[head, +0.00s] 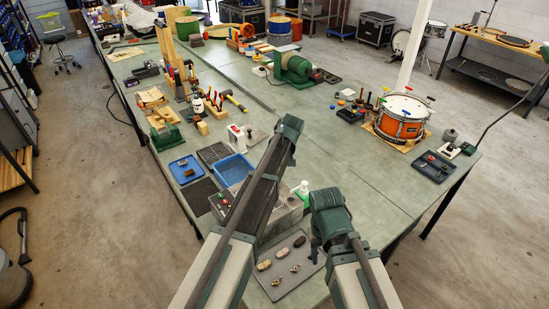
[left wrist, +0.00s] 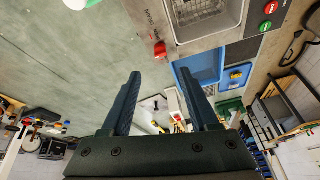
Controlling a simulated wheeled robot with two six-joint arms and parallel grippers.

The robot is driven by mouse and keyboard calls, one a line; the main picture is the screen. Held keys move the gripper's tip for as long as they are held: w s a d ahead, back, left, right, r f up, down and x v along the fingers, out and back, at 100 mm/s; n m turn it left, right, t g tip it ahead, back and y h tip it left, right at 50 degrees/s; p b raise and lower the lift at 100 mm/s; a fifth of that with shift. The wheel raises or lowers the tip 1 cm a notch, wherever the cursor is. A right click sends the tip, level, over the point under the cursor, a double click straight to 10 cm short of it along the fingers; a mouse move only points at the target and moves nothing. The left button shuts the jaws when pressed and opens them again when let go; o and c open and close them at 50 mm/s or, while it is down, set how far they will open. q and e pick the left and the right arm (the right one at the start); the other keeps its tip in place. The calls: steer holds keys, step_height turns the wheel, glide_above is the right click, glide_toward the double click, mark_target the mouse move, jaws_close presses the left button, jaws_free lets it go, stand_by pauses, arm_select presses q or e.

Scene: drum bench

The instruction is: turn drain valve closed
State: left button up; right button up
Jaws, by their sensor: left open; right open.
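In the left wrist view, a small red valve handle (left wrist: 160,49) sticks out from the side of a grey cleaner (left wrist: 262,18) with a wire basket (left wrist: 205,18) in its top. Which way the handle is turned is hard to tell. My left gripper (left wrist: 158,76) is open and empty; the handle appears beyond the gap between its fingertips, apart from them. In the head view the cleaner (head: 286,217) is partly covered by my left arm, and the valve and left fingertips are hidden. My right gripper (head: 318,243) is open near the grey parts tray (head: 282,290).
A blue bin (head: 232,168) stands beside the cleaner, with a small blue tray (head: 186,169) to its left. A white bottle with green (head: 303,189) stands close to the cleaner's right. An orange drum (head: 401,119) stands farther right. The bench (head: 345,177) between is mostly clear.

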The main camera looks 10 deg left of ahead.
arm_select(q)
steer(key=p+v, duration=0.1)
steer(key=v, duration=0.1)
steer(key=shift+s+d+r, duration=0.1)
steer(key=shift+r, duration=0.2)
arm_select(e)
step_height(320, 180, up, 2)
steer(key=shift+r, duration=0.2)
arm_select(q)
steer(key=s+d+f+m+g+b, duration=0.1)
steer(key=s+d+f+m+b, duration=0.1)
steer(key=s, duration=0.9)
steer(key=s+d+f+m+g+h+b, duration=0.1)
steer(key=s+f+m+b, duration=0.3)
steer(key=s, duration=0.7)
steer(key=s+d+f+m+g+b, duration=0.1)
steer(key=s+d+f+m+b, duration=0.2)
steer(key=s, duration=0.9)
step_height(320, 180, down, 3)
steer(key=shift+m+g+h+b, duration=0.3)
steer(key=shift+m+g+b, duration=0.1)
steer(key=shift+b, duration=0.15)
arm_select(e)
step_height(320, 180, down, 10)
steer(key=shift+f, duration=0.2)
